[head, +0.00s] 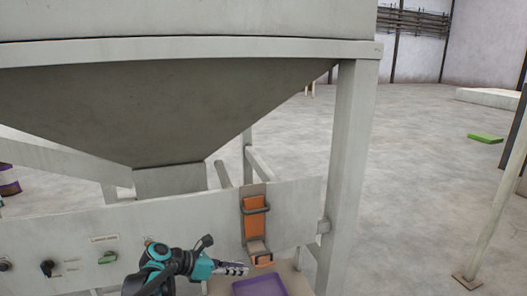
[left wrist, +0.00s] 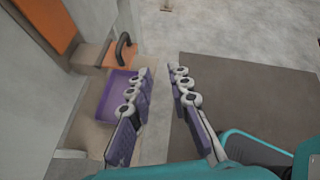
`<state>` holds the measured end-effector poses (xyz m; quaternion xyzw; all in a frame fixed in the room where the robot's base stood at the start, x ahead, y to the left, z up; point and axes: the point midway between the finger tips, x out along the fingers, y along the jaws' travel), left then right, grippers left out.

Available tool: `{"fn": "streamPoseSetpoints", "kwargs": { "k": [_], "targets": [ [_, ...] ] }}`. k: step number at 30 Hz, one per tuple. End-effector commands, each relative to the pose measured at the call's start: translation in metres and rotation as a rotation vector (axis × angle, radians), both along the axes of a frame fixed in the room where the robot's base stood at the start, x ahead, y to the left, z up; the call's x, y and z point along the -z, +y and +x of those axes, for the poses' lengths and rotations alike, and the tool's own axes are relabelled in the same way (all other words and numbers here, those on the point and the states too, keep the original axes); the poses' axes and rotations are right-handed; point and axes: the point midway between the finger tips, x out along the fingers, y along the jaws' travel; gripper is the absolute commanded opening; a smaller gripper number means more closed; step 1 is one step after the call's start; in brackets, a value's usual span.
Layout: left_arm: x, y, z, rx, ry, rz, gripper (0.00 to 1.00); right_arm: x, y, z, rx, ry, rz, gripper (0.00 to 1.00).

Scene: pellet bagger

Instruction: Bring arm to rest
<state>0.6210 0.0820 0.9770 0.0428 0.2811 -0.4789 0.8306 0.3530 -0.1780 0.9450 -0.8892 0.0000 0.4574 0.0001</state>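My left arm reaches in from the bottom of the head view, in front of the machine's panel. Its left gripper (head: 232,268) points right, close to the orange chute (head: 255,222) and above a purple tray (head: 262,286). In the left wrist view the left gripper (left wrist: 160,85) has its two fingers apart with nothing between them. The purple tray (left wrist: 115,92) lies below and left of the fingers, and the orange part (left wrist: 52,22) is at upper left. My right gripper is not in view.
The pellet bagger's grey hopper (head: 160,95) and its upright post (head: 347,170) fill much of the head view. A panel with knobs and a green switch (head: 108,257) is at lower left.

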Motion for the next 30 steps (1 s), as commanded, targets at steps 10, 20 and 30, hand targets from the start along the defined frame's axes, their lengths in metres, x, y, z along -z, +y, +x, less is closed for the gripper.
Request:
{"fn": "streamPoseSetpoints", "kwargs": {
  "k": [10, 20, 30],
  "targets": [
    [-0.006, 0.021, -0.131, 0.548, -0.605, 0.801, 0.19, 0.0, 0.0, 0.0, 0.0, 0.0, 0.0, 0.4],
    [0.019, 0.073, -0.238, 1.325, -1.004, 1.449, 0.19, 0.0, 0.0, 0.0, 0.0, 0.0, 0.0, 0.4],
    [0.032, 0.096, -0.268, 1.712, -1.103, 1.658, 0.19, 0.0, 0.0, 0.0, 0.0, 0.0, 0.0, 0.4]
  ]
}}
